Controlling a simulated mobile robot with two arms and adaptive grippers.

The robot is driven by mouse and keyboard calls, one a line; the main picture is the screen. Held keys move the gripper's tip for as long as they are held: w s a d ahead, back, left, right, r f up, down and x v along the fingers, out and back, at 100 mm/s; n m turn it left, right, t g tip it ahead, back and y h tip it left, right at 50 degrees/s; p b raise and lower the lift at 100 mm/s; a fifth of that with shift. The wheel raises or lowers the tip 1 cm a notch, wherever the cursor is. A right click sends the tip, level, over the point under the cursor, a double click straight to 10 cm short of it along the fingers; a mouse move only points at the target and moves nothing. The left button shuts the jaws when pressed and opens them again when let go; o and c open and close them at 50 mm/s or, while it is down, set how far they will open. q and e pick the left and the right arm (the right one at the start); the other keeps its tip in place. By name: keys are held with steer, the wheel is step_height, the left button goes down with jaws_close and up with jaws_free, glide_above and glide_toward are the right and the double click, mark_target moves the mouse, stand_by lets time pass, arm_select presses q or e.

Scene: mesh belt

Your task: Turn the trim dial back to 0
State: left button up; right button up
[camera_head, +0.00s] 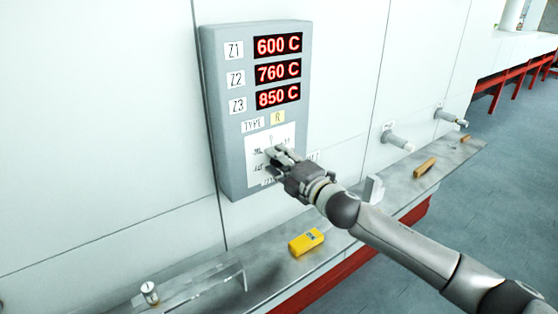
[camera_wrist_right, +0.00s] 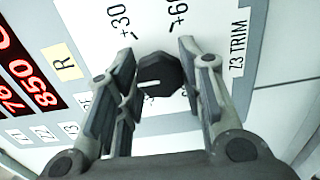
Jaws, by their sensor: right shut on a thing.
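The trim dial is a dark, faceted knob (camera_wrist_right: 160,74) on a white scale plate marked +30 and +60, labelled Z3 TRIM. A white line on the knob points left in the right wrist view, toward one finger. The 0 mark cannot be made out, and the fingers cover part of the scale. My right gripper (camera_wrist_right: 158,85) is shut on the knob, one finger on each side. In the head view my right gripper (camera_head: 276,154) is at the lower part of the grey panel (camera_head: 216,120) and hides the dial. My left gripper is out of view.
Red displays (camera_head: 277,71) read 600 C, 760 C and 850 C. A yellow tag (camera_head: 278,117) reads R. On the ledge (camera_head: 270,270) below lie a yellow device (camera_head: 306,241), a clear block and a brown block (camera_head: 425,167). White fittings (camera_head: 397,140) stick out of the wall.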

stand_by(0.3)
steer(key=o, duration=1)
steer(key=shift+o, duration=0.2)
steer(key=v, duration=1.2)
